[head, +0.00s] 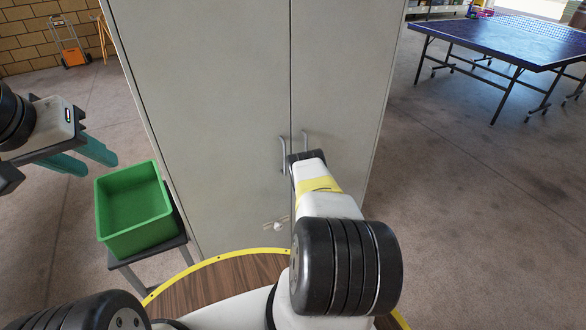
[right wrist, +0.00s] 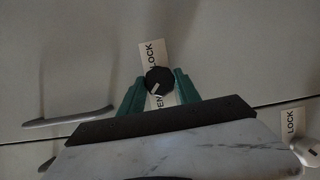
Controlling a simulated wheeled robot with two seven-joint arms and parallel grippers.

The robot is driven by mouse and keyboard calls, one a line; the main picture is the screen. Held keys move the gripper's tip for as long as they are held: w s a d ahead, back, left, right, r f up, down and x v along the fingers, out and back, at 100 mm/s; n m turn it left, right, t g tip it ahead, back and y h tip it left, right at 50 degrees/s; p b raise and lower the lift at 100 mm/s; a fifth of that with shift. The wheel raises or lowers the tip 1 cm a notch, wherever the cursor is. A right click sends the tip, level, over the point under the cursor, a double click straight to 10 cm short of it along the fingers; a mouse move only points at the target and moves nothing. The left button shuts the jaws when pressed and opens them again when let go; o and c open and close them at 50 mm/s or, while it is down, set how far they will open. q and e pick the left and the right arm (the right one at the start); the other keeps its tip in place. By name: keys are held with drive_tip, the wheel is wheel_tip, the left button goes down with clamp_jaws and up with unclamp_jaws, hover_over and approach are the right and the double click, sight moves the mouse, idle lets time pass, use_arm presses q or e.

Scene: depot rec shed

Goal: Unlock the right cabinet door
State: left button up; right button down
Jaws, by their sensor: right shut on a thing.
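The tall grey cabinet stands in front of me, with its left door (head: 210,110) and right door (head: 340,70) meeting at a centre seam. In the right wrist view my right gripper (right wrist: 160,79) has its teal fingers shut on a round black knob (right wrist: 157,74) with a white pointer line. A white label reading LOCK (right wrist: 151,52) shows beside the knob; another label is partly covered by it. In the head view my right arm hides that gripper and knob. A second, pale knob (head: 278,227) with labels is low on the left door. My left gripper (head: 98,162) is open and empty.
Two bar handles, left (head: 282,155) and right (head: 305,138), flank the seam. A green bin (head: 116,236) stands on a small dark stand at left. A blue ping-pong table (head: 500,40) is at the back right, with open floor before it.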

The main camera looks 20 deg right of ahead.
drive_tip(key=c, duration=0.9)
unclamp_jaws()
drive_tip(key=shift+o, duration=0.2)
drive_tip(key=v, duration=0.7)
drive_tip(key=shift+s+a, duration=0.15)
drive_tip(key=shift+s, duration=0.2)
